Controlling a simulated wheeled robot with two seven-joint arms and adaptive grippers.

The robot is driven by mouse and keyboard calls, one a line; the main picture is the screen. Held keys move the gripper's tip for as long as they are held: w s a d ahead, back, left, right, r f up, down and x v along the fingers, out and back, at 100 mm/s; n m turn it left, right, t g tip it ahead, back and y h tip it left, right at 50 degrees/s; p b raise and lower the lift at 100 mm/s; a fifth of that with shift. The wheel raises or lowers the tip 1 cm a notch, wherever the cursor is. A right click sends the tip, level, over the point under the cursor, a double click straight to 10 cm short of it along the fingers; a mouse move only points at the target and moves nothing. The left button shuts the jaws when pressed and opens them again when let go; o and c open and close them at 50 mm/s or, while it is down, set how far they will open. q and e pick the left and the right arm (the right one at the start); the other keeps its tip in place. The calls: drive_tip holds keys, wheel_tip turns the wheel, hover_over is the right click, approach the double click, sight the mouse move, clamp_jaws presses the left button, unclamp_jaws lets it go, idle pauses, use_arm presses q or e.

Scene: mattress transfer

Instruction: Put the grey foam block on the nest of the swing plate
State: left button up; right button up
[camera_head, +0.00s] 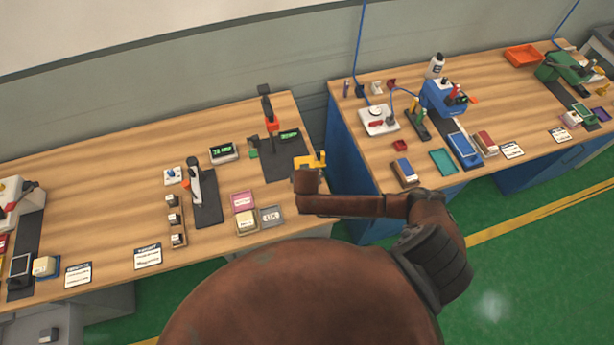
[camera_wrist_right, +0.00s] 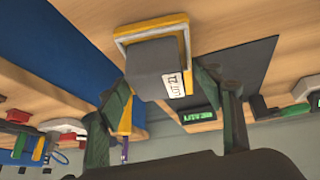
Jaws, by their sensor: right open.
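The grey foam block (camera_wrist_right: 155,68), with a white label, lies against the yellow-rimmed nest of the swing plate (camera_wrist_right: 150,27) in the right wrist view. It seems to lie inside the rim; I cannot tell if it is fully seated. My right gripper (camera_wrist_right: 163,85) is open, its dark green fingers on either side of the block. The right finger looks apart from it; contact at the left finger is unclear. In the head view the yellow swing plate (camera_head: 316,160) shows at the left bench's right end, and my right arm hides the block and fingers. My left gripper is not in view.
A dark base mat (camera_head: 284,168) with an orange-and-black post (camera_head: 270,122) stands beside the plate. A gap separates this bench from the blue-sided right bench (camera_head: 354,180).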

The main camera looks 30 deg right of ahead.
drive_tip(key=v, duration=1.2)
